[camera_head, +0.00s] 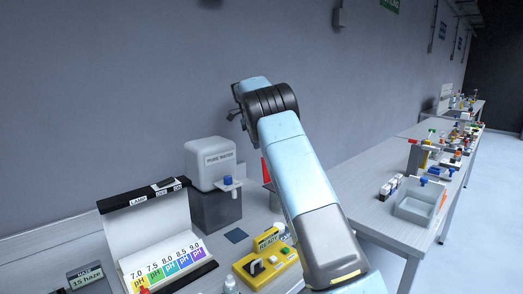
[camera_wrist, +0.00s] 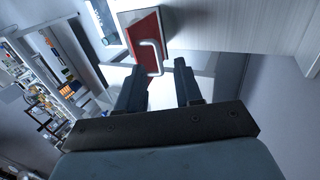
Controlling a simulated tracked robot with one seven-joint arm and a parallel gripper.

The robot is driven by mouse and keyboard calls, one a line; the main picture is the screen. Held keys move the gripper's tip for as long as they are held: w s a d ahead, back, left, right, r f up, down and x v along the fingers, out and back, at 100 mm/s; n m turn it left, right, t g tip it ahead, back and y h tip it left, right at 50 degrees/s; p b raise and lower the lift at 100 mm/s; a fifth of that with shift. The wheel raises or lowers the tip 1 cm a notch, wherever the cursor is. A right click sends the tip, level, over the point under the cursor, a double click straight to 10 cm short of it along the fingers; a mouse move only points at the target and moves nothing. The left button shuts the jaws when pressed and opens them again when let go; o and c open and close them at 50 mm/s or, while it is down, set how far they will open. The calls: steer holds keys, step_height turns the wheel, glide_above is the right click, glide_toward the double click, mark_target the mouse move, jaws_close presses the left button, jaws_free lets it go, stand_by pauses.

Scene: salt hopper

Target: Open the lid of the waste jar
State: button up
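A red panel with a pale bent handle (camera_wrist: 143,30) shows at the top of the wrist view. It looks like the waste jar's lid, but no label is readable. In the head view a red piece (camera_head: 265,170) shows beside the water box, mostly hidden behind my arm; the jar's body there is largely covered. My gripper (camera_wrist: 160,67) has its two dark fingers apart with nothing held between them. The handle's end appears just beyond the gap between the fingertips; I cannot tell the distance. In the head view my gripper (camera_head: 235,114) is high, near the wall.
A white pure water box (camera_head: 209,160) stands on a dark base left of my arm. A pH chart stand (camera_head: 150,235) and a yellow device (camera_head: 266,264) are in front. A grey tray (camera_head: 418,205) sits on the right bench.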

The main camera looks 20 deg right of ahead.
steer(key=shift+v, duration=1.2)
